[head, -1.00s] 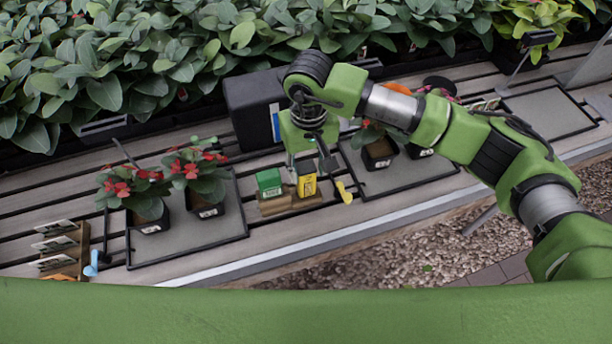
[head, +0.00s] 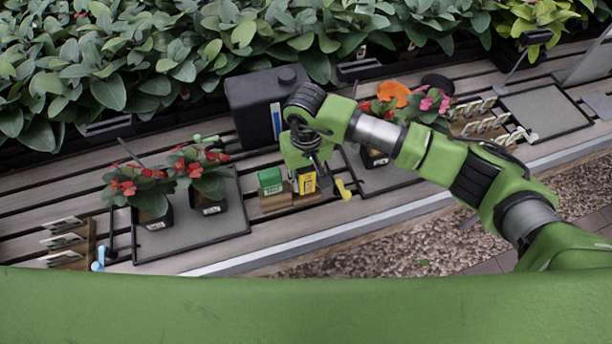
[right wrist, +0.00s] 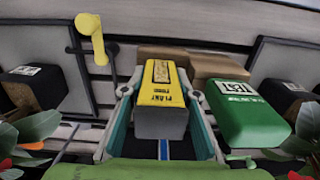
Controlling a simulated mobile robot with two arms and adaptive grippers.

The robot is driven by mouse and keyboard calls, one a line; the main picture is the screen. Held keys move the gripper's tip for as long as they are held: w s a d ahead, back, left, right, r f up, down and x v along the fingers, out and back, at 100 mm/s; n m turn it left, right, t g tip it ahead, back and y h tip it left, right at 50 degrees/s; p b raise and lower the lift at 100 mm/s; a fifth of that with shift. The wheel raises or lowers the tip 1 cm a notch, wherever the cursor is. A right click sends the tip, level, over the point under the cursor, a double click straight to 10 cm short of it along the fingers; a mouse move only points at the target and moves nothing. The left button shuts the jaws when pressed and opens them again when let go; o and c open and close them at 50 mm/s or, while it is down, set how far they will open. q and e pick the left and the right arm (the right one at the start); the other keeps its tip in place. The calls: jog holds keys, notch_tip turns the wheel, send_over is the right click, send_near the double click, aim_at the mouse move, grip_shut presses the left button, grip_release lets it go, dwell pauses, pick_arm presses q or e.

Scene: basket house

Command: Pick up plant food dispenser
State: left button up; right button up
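The plant food dispenser is a yellow box with a dark grey end, lettered "PLANT FOOD" in the right wrist view (right wrist: 163,85). In the head view the yellow box (head: 307,184) stands on a small wooden stand (head: 277,203), beside a green box (head: 270,181). My right gripper (head: 312,168) is right over the dispenser in the head view. In the right wrist view the right gripper's fingers (right wrist: 163,120) are spread on both sides of the dispenser, and it does not look clamped. My left gripper is not in view.
A black canister (head: 250,108) stands behind the boxes. A yellow-handled tool (head: 343,190) is just right of the dispenser. Red-flowered pots stand on a dark tray (head: 228,225) to the left. Another tray (head: 395,178) lies right. The slatted bench front edge (head: 300,242) is clear.

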jog(key=shift+r, duration=0.15)
jog(key=shift+r+b, duration=0.6)
jog(key=shift+b, duration=0.05)
jog(key=s+r+b, duration=0.5)
jog(key=s+r, duration=0.6)
jog(key=s, duration=0.3)
jog(key=shift+r, duration=0.3)
